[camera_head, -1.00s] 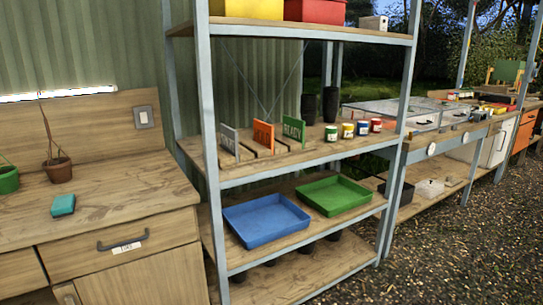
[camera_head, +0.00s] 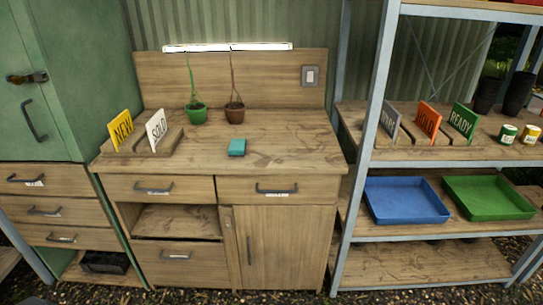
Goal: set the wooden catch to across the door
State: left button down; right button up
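A tall green cabinet (camera_head: 85,60) stands at the left, its door (camera_head: 18,135) cut off by the picture's left edge. A small brown and dark catch-like piece (camera_head: 27,77) lies roughly level on that door, above a dark handle (camera_head: 34,120). I cannot tell for certain whether it is the wooden catch. The workbench has a closed wooden door (camera_head: 285,245) with a dark upright handle (camera_head: 249,250). A small piece (camera_head: 228,218) sits by that door's upper left corner, too small to make out. Neither of my grippers is in view.
Shelving at right holds signs, a blue tray (camera_head: 405,215) and a green tray (camera_head: 488,212). Gravel shows below.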

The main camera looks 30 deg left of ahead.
aim_at(229, 225)
jog(key=j+u, duration=0.45)
jog(key=i+j+u, duration=0.1)
jog(key=j+u, duration=0.4)
jog(key=l, duration=0.05)
